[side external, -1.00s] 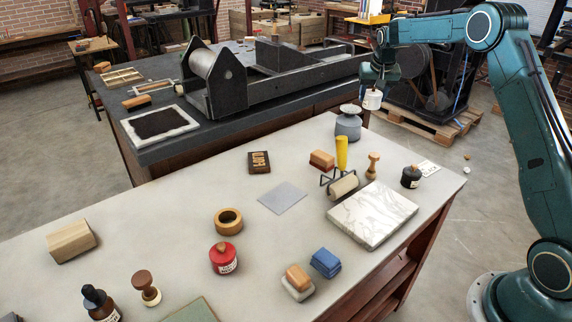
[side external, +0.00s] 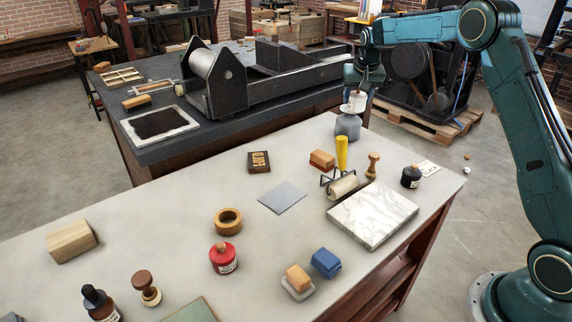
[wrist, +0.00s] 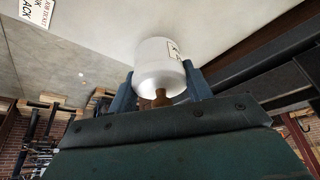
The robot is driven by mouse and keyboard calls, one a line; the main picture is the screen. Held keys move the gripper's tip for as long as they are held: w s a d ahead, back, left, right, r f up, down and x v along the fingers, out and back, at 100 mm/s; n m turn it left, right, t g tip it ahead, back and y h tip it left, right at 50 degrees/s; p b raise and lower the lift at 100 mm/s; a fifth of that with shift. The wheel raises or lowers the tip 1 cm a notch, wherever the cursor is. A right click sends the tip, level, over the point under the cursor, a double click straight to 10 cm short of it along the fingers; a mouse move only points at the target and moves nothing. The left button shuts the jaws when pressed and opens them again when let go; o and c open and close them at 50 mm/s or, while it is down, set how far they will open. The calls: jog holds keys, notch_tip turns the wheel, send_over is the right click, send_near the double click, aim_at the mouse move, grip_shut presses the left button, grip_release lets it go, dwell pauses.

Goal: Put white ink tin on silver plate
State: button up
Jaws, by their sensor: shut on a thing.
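My gripper (side external: 354,92) is shut on the white ink tin (side external: 357,102) and holds it in the air near the far end of the bench. In the wrist view the white tin (wrist: 159,66) sits between the two blue fingers (wrist: 160,88), with its brown knob towards the camera and part of a label showing. The silver plate (side external: 283,197) is a thin, bare grey sheet lying flat on the bench, lower and to the left of my gripper in the side view.
A grey weight-like pot (side external: 348,127) stands just below the held tin in the side view. A yellow-handled roller (side external: 342,180), a red-based block (side external: 322,160) and a marble slab (side external: 373,215) lie right of the plate. A wooden ring (side external: 228,221) and red tin (side external: 223,258) stand left.

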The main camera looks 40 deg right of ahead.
jog(key=w+a+n, duration=0.2)
jog(key=a, duration=1.4)
jog(key=n, duration=0.1)
send_over(281, 193)
jog(key=s, duration=0.2)
jog(key=shift+t+y, duration=0.3)
jog(key=shift+y, duration=0.1)
jog(key=f, duration=1.5)
jog(key=shift+w+a+f, duration=0.1)
jog(key=shift+w+a, duration=0.15)
jog(key=shift+a, duration=0.05)
jog(key=shift+f, duration=2.1)
jog(key=shift+f, duration=0.2)
jog(key=o, duration=1.1)
jog(key=shift+o, duration=0.2)
jog(key=shift+r, duration=0.1)
